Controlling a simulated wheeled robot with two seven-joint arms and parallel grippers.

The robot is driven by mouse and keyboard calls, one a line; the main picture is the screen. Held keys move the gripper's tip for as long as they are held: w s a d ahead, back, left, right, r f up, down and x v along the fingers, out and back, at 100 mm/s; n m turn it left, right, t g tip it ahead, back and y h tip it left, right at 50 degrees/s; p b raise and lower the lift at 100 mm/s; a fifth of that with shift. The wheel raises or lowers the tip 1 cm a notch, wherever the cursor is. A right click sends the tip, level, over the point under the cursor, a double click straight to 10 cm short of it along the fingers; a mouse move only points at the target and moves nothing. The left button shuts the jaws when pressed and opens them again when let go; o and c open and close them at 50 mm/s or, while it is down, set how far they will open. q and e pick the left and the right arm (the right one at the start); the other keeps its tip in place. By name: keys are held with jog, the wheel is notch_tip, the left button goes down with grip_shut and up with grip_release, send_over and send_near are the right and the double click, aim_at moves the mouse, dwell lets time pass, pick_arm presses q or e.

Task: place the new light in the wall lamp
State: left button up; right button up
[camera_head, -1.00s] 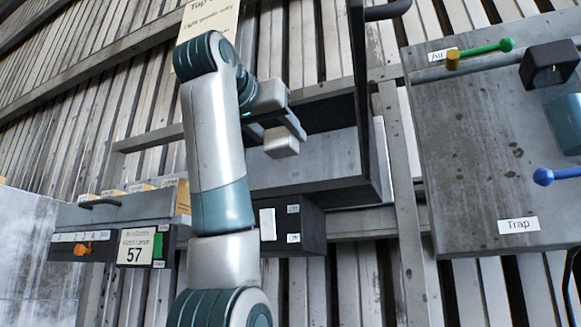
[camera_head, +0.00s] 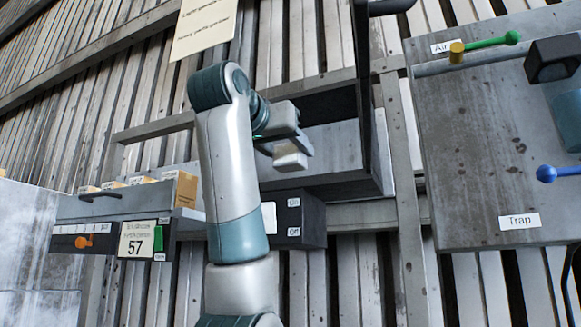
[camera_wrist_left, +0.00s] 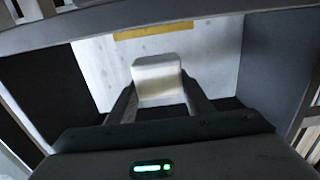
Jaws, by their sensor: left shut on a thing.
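The new light is a small white block (camera_head: 290,160) held at the tip of my left gripper (camera_head: 284,148). It also shows in the left wrist view (camera_wrist_left: 157,78), between the two fingers. My left gripper is shut on it. The wall lamp looks like the grey open box (camera_head: 345,148) on the slatted wall, with its dark lid or door (camera_head: 362,80) standing open. The light is in front of the box opening. In the left wrist view the box's pale interior (camera_wrist_left: 215,60) lies beyond the light, with a yellow strip (camera_wrist_left: 155,32) at the back. My right gripper is not in view.
A dark switch box (camera_head: 306,218) marked On and Off sits below the lamp. A shelf (camera_head: 130,205) with small cartons and a panel numbered 57 is at left. A grey panel (camera_head: 470,180) labelled Trap, with green and blue levers, is at right.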

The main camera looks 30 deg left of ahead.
aim_at(285, 163)
pick_arm(q)
notch_tip(285, 163, down, 2)
jog(key=shift+f, duration=0.25)
jog(key=shift+w+f, duration=0.15)
jog(key=shift+f, duration=0.1)
jog(key=shift+w+f+p, duration=0.1)
jog(key=shift+f+p, duration=0.1)
jog(key=shift+p, duration=0.1)
jog(key=shift+f, duration=0.1)
